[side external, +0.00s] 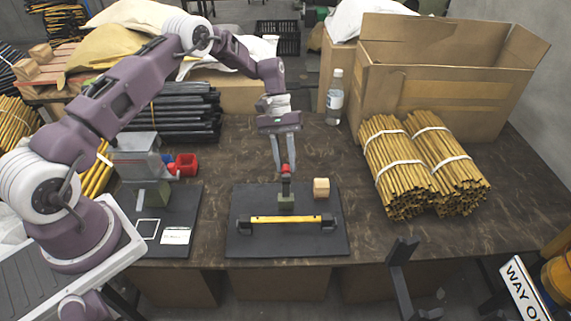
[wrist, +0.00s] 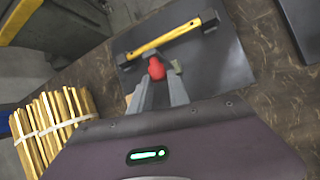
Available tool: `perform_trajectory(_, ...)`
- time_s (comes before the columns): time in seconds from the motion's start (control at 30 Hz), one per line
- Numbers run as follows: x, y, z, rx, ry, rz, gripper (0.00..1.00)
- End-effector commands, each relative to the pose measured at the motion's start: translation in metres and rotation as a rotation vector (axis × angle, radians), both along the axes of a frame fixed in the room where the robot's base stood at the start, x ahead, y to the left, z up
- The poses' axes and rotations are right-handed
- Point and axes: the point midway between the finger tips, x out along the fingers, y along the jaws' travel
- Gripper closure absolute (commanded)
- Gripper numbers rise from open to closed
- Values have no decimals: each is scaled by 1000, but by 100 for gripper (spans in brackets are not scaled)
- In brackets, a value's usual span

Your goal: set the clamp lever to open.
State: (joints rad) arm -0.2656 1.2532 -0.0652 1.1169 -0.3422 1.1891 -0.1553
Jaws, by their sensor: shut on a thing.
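The clamp lever stands upright on a dark plate (side external: 245,249), with a red knob (side external: 285,168) at its top and a green base block (side external: 286,202) below. My gripper (side external: 284,169) reaches down from above and is shut on the red knob. In the wrist view, the red knob (wrist: 156,69) shows between the fingertips, and the rest of the lever is mostly hidden by the fingers. A yellow bar (side external: 287,219) with black ends lies across the plate in front of the base; it also shows in the wrist view (wrist: 165,39).
A small wooden block (side external: 321,187) sits on the plate right of the lever. A second dark plate (side external: 185,239) with a grey press (side external: 137,158) and red part (side external: 184,165) is at left. Bundled yellow sticks (side external: 406,168), a bottle (side external: 335,97) and a cardboard box (side external: 433,94) stand right.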

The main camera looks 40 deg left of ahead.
Motion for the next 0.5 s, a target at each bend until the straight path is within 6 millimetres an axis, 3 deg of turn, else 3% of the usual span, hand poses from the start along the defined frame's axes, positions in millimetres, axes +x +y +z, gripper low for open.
perform_trajectory(0.5, 1, 9, -7, 13, 6, -1, 100)
